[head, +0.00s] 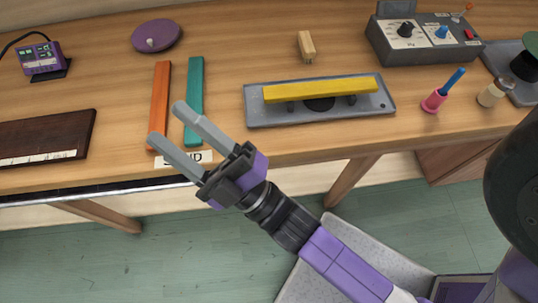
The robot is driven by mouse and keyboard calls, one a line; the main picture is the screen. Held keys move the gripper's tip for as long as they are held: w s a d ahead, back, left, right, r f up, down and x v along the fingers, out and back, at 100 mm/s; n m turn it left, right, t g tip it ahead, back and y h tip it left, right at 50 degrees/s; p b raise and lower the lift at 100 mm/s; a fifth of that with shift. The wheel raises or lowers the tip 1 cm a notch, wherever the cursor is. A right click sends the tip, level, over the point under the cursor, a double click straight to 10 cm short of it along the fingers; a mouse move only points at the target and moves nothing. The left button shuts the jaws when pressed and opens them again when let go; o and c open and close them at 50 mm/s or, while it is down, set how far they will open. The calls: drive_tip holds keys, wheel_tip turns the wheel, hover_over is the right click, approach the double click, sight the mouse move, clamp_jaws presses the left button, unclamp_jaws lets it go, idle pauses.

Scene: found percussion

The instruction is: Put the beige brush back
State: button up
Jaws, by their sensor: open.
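A small beige block (306,46) with short prongs at its lower end lies at the back middle of the table; it may be the beige brush. A small beige and white piece (492,93) stands tilted at the right; I cannot tell what it is. My gripper (168,123) is open with nothing between its fingers. The fingers partly cover a white label (184,158) at the table's front edge.
A yellow bar (320,88) rests on a grey tray (262,116). A pink holder with a blue stick (433,102) stands to its right. A grey control box (425,48), purple disc (157,36), purple device (40,60) and dark wooden board (50,132) surround bare wood.

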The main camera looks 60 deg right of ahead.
drive_tip(key=s+d+f+m+g, duration=0.3)
drive_tip(key=s+f+m+g, duration=0.2)
drive_tip(key=s+f, duration=0.2)
drive_tip(key=s+d+f+m+g, duration=0.3)
drive_tip(key=s+f+m+g, duration=0.2)
drive_tip(key=s+f, duration=0.3)
drive_tip(key=s+m, duration=0.1)
drive_tip(key=s, duration=0.3)
drive_tip(key=shift+s+d+h, duration=0.25)
drive_tip(key=shift+d+h, duration=0.1)
drive_tip(key=shift+h, duration=0.05)
drive_tip(key=shift+c, duration=0.4)
